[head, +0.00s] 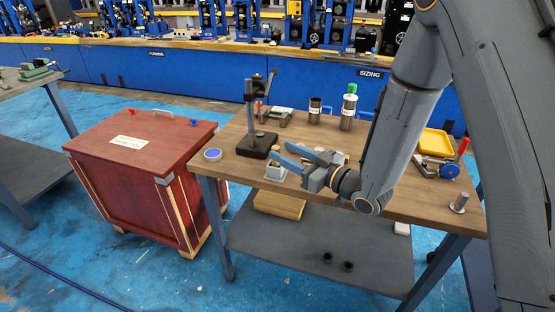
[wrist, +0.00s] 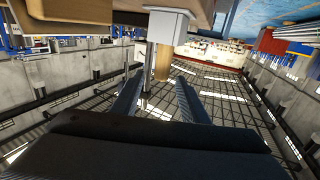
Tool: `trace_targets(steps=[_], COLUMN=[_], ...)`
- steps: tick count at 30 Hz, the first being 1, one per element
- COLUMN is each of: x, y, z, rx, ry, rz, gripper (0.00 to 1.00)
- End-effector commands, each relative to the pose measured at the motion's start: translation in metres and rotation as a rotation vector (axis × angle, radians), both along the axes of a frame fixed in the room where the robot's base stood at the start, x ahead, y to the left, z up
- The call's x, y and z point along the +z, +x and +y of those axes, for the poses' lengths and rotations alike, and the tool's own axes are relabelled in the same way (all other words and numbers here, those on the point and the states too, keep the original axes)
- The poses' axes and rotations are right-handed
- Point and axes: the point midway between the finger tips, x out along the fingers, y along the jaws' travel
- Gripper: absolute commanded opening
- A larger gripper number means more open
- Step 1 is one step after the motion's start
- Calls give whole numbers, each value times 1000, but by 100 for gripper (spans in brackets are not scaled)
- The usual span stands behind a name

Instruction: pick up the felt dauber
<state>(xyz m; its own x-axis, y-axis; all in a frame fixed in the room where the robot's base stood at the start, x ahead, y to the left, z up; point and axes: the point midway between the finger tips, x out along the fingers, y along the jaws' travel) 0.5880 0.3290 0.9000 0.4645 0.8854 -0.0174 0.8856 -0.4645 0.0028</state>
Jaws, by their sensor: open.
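My gripper (head: 281,153) is open above the wooden workbench (head: 226,150), beside the black stand, with its fingers pointing left in the head view. The wrist view is upside down and shows the gripper (wrist: 160,82) with its two fingers apart. A tan round handle (wrist: 163,60), probably the felt dauber's, stands in a small white holder (wrist: 168,23). The handle appears in line with the gap between the fingertips; I cannot tell whether it is between them or beyond. The white holder (head: 274,173) shows below the fingers in the head view. The dauber's felt end is not visible.
The black stand (head: 256,140) rises close to the fingers. Two metal canisters (head: 347,112), one green-topped, stand behind. A blue-topped round tin (head: 212,155) lies near the left edge. A yellow tray (head: 436,142) is at right. A red crate (head: 145,170) stands left of the bench.

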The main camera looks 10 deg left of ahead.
Motion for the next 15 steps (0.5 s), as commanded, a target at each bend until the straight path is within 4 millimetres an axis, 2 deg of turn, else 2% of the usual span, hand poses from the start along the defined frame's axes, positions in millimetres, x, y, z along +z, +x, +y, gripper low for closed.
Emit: trace_targets(steps=[11, 15], x=[2, 4], y=[12, 19], z=[30, 49], rx=[12, 14], ry=[17, 18], rz=[-6, -7], gripper=[41, 41])
